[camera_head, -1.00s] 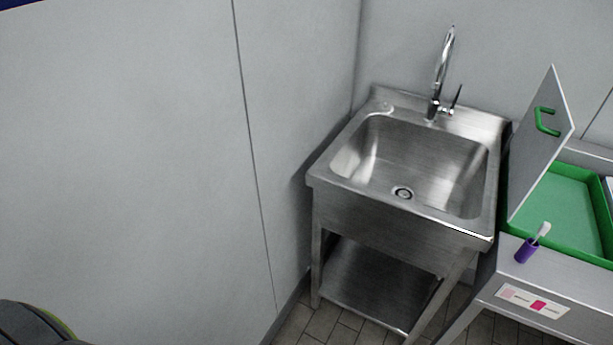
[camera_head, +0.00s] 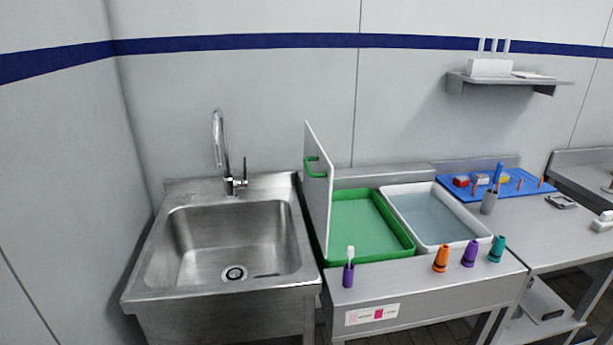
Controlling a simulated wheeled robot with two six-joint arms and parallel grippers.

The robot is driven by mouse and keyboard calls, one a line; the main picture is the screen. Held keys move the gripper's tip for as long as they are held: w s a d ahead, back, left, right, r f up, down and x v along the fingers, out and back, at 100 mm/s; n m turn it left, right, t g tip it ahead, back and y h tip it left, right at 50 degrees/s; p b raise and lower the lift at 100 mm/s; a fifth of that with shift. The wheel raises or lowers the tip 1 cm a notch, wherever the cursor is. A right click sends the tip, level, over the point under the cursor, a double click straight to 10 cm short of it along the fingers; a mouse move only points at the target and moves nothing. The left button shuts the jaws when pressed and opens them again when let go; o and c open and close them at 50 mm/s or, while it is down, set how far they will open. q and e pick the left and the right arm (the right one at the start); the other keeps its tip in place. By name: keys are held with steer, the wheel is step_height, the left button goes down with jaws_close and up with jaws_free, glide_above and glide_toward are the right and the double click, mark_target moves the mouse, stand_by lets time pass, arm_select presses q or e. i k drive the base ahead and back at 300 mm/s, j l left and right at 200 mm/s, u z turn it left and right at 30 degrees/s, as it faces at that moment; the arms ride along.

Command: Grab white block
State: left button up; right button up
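Small blocks lie on a blue board (camera_head: 520,190) at the back right of the counter. One is red (camera_head: 461,181), and a pale block (camera_head: 480,179) that looks white or light grey lies beside it. A small white object (camera_head: 604,222) sits at the right edge of the picture, partly cut off; I cannot tell whether it is a block. Neither of my grippers is in view.
A steel sink (camera_head: 230,245) stands at the left. Right of it are a green tray (camera_head: 408,238) with an upright white lid (camera_head: 317,185) and a white tray (camera_head: 484,232).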

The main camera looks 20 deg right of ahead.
mark_target(479, 178)
steer(key=z, duration=1.6)
steer(key=i+l+z, duration=0.1)
steer(key=l, duration=0.3)
steer(key=i, duration=0.05)
